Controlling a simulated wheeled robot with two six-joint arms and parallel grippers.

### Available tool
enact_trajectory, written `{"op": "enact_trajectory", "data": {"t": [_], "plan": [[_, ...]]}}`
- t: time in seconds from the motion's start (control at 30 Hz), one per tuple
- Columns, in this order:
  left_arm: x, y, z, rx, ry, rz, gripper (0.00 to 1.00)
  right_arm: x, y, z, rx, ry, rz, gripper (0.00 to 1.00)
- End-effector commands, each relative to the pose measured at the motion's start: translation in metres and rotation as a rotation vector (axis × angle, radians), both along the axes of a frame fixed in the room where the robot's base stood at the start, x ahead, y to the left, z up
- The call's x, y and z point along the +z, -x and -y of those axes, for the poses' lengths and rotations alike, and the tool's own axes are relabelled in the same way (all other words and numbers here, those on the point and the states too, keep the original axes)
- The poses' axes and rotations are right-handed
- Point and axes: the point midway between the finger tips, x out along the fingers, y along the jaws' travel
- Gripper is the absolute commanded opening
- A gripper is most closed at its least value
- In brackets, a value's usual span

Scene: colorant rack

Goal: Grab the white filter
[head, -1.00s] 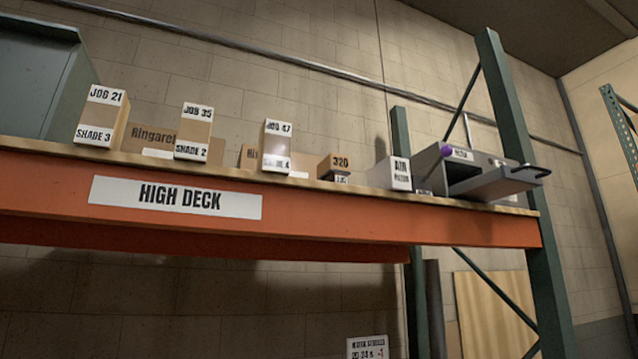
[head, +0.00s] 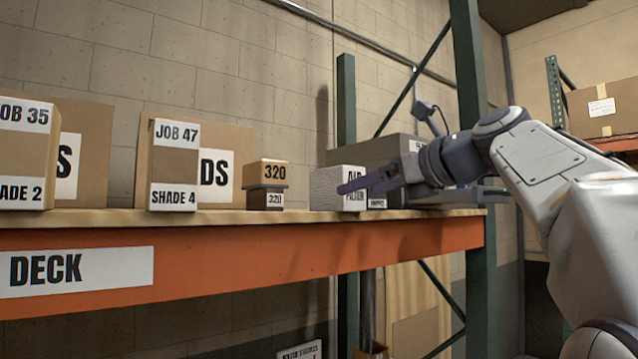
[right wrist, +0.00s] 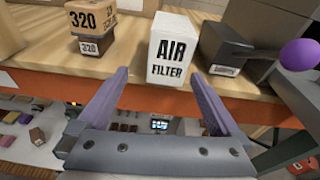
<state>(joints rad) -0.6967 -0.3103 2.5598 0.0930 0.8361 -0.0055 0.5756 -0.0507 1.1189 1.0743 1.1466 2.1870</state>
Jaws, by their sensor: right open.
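The white filter (head: 329,188) is a white box with "AIR FILTER" printed on its front. It stands upright on the high wooden deck (head: 230,217), near the deck's front edge. In the right wrist view the filter (right wrist: 174,48) is just beyond my open right gripper (right wrist: 162,98), roughly centred between its two purple fingers, which appear not to touch it. In the head view my right gripper (head: 355,187) reaches in from the right and overlaps the filter's right side, hiding part of its label. My left gripper is not in view.
Two small stacked "320" boxes (head: 266,184) stand left of the filter. A dark box (right wrist: 226,48) and a purple knob on a lever (right wrist: 299,53) are close on its right. Larger cartons (head: 176,165) stand further left. An orange beam (head: 230,255) runs along the deck's front.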

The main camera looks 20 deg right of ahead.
Motion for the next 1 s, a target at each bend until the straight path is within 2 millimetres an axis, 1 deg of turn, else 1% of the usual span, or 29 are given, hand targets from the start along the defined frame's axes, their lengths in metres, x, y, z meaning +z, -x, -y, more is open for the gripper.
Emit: {"op": "enact_trajectory", "data": {"t": [0.03,0.13,0.33,0.53,0.7,0.8,0.9,1.0], "plan": [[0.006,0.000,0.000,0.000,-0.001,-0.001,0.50,0.014,0.002,0.006,-0.016,-0.029,0.007,1.00],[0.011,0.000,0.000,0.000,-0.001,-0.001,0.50,0.022,-0.003,0.008,-0.028,-0.063,0.010,1.00],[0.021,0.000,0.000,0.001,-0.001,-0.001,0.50,0.017,-0.029,0.003,-0.036,-0.067,0.010,1.00],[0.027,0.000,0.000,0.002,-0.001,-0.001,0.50,0.015,-0.043,0.000,-0.040,-0.064,0.012,1.00],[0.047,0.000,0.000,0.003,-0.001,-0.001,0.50,0.017,-0.067,-0.010,-0.036,-0.064,0.008,1.00],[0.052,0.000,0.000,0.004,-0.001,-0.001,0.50,0.013,-0.080,-0.015,-0.037,-0.064,0.009,1.00],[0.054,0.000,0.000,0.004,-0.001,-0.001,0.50,0.010,-0.088,-0.018,-0.038,-0.062,0.010,1.00],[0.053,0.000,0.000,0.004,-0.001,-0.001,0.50,0.008,-0.090,-0.019,-0.039,-0.062,0.012,1.00]]}}
